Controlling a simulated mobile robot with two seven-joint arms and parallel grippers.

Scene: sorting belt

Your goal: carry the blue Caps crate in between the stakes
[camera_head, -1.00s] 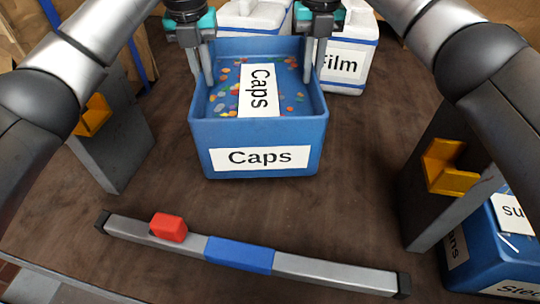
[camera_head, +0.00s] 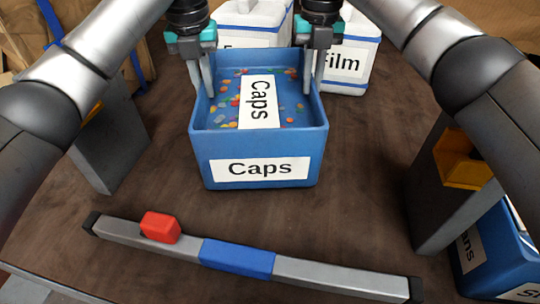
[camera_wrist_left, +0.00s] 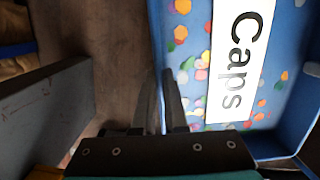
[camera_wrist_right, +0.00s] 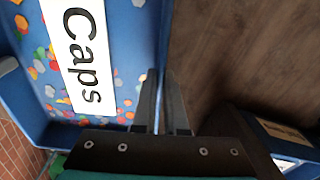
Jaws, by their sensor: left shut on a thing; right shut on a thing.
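The blue Caps crate (camera_head: 205,150) stands in the middle of the head view, with coloured caps and a white Caps label inside and another on its front. My left gripper (camera_head: 206,92) is shut on its left wall. My right gripper (camera_head: 309,90) is shut on its right wall. The walls between the fingers also show in the left wrist view (camera_wrist_left: 160,60) and the right wrist view (camera_wrist_right: 160,45). Two grey stakes with yellow brackets stand apart, the left stake (camera_head: 112,145) and the right stake (camera_head: 428,200), the crate between and a little behind them. I cannot tell whether its base touches the table.
A grey bar (camera_head: 330,275) with a blue middle and a red block (camera_head: 160,227) lies across the front. A white Film crate (camera_head: 350,55) and another white crate (camera_head: 250,25) stand behind. A blue crate (camera_head: 505,255) is at the right front. Brown table is bare around the Caps crate.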

